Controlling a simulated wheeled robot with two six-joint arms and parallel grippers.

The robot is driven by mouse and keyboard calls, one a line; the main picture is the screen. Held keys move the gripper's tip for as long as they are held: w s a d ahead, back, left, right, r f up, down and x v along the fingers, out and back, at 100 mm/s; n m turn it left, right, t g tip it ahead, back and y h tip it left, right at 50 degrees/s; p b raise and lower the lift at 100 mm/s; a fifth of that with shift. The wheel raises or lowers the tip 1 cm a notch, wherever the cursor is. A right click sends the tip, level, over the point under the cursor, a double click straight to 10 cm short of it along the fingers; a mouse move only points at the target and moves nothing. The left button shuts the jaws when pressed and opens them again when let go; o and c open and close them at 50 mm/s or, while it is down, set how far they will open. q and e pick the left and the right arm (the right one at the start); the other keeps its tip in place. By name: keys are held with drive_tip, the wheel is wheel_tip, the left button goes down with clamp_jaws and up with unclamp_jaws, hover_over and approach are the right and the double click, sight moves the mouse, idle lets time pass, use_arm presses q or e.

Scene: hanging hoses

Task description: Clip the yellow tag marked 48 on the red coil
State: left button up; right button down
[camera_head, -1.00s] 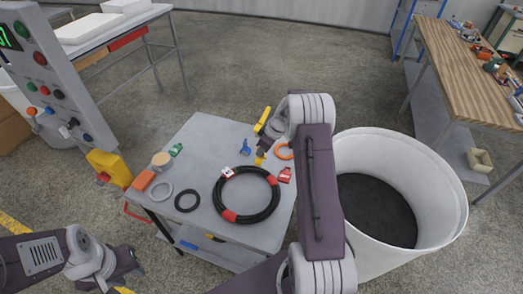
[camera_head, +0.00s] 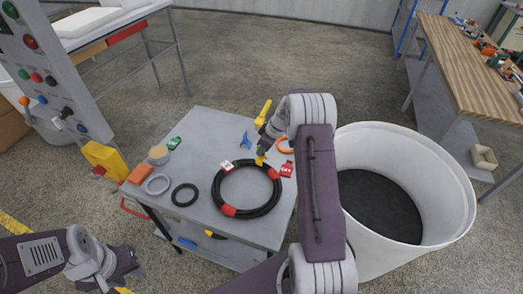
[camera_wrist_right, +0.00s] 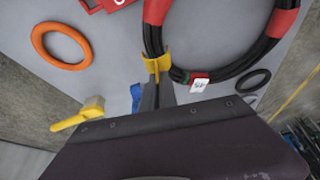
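The coil (camera_head: 238,214) is black with red bands and lies flat on the grey cart top. It also shows in the right wrist view (camera_wrist_right: 182,73). The yellow tag (camera_wrist_right: 157,62) is at the coil's rim, at the tips of my right gripper (camera_wrist_right: 155,84), and seems to straddle the hose; its mark is not readable. In the head view the tag (camera_head: 259,160) is at the coil's far edge. My right gripper (camera_head: 262,151) appears shut on it. A white-and-red tag (camera_wrist_right: 198,85) sits on the coil beside it. My left gripper (camera_head: 122,280) is low at left, its fingers unclear.
The cart top (camera_head: 205,130) also holds an orange ring (camera_head: 285,146), a red tag (camera_head: 287,169), a blue piece (camera_head: 246,140), a black ring (camera_head: 184,195), a grey ring (camera_head: 158,184) and a yellow-handled brush (camera_wrist_right: 78,115). A large white bin (camera_head: 440,170) stands at right.

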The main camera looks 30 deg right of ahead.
idle(0.4)
drive_tip(key=shift+b, duration=0.35)
drive_tip(key=shift+f, duration=0.15)
idle(0.3)
drive_tip(key=shift+f+b, duration=1.05)
drive_tip(key=shift+b, duration=0.05)
drive_tip(key=shift+f+b, duration=0.6)
drive_tip(key=c, duration=1.6)
unclamp_jaws()
